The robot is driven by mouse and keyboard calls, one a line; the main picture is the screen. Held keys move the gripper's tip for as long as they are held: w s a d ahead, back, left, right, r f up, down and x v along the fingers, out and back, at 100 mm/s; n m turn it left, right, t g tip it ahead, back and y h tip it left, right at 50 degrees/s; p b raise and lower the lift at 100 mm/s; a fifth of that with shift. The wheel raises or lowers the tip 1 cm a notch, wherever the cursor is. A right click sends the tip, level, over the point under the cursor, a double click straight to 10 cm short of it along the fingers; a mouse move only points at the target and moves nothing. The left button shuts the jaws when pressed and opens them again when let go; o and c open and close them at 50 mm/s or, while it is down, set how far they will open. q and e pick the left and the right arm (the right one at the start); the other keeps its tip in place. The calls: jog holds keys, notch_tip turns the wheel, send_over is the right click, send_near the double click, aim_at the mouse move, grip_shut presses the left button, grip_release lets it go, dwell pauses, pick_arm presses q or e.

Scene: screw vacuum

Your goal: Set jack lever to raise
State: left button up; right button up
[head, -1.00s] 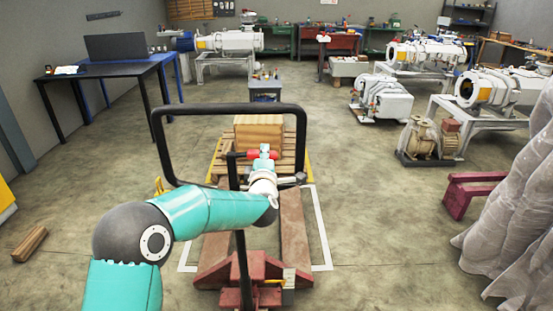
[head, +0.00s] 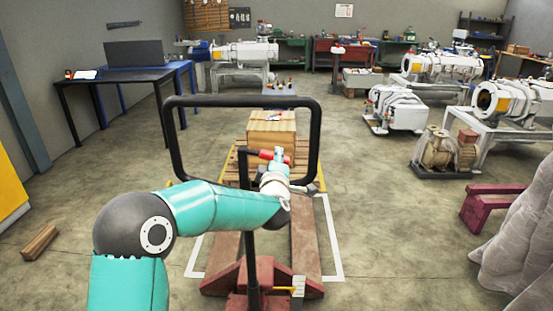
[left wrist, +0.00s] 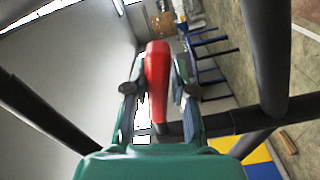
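The red jack lever (head: 266,155) sits inside the black loop handle (head: 174,140) of the pallet jack (head: 262,276). My left gripper (head: 278,154) is at the right end of this lever in the head view. In the left wrist view the red lever (left wrist: 158,80) stands between the two fingers of my left gripper (left wrist: 159,88), one close on each side, and they look shut on it. The lever's far end and its mount are partly hidden there. My right gripper is in neither view.
A wooden box (head: 272,124) stands on a pallet behind the jack handle. The black handle bars (left wrist: 266,60) pass close around my left gripper. A wood block (head: 40,243) lies at left, a dark red stand (head: 488,205) at right.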

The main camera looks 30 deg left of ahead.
pick_arm(q)
jog(key=o, duration=0.3)
jog(key=shift+f, duration=0.2)
jog(key=shift+r, duration=0.15)
jog(key=v, duration=1.2)
jog(key=shift+d, duration=0.1)
